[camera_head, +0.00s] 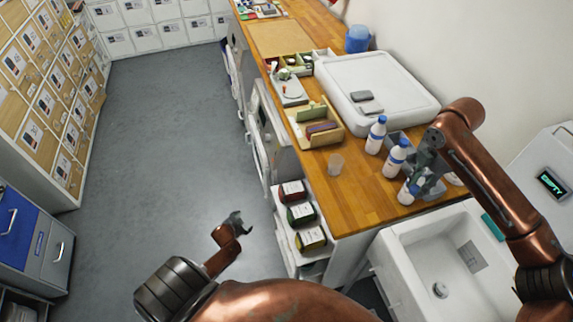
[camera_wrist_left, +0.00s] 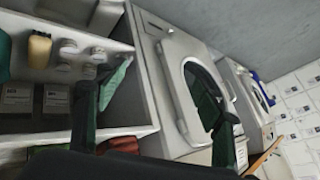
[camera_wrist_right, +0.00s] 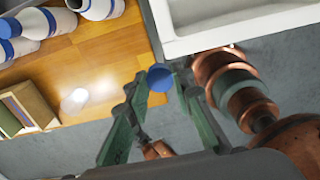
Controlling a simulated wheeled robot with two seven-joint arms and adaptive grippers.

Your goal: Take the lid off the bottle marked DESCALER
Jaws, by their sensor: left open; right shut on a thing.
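Three white bottles with blue bands stand on the wooden counter: a far one (camera_head: 375,135), a middle one (camera_head: 395,158) and a near one (camera_head: 406,192). Their print is too small to read, so I cannot tell which is marked DESCALER. My right gripper (camera_head: 426,170) is beside the near bottle's top. In the right wrist view it is shut on a round blue lid (camera_wrist_right: 160,78), with no bottle body visible under it; the bottles show apart at upper left, partly cut off. My left gripper (camera_head: 238,224) is open and empty, low over the floor beside the counter.
A translucent cup (camera_head: 335,165) stands left of the bottles. A wooden box (camera_head: 317,128) and a large white tray or lid (camera_head: 372,85) are behind. A white sink (camera_head: 443,270) is at the near right. Shelves hold colored packs (camera_head: 302,213). The counter's front is fairly clear.

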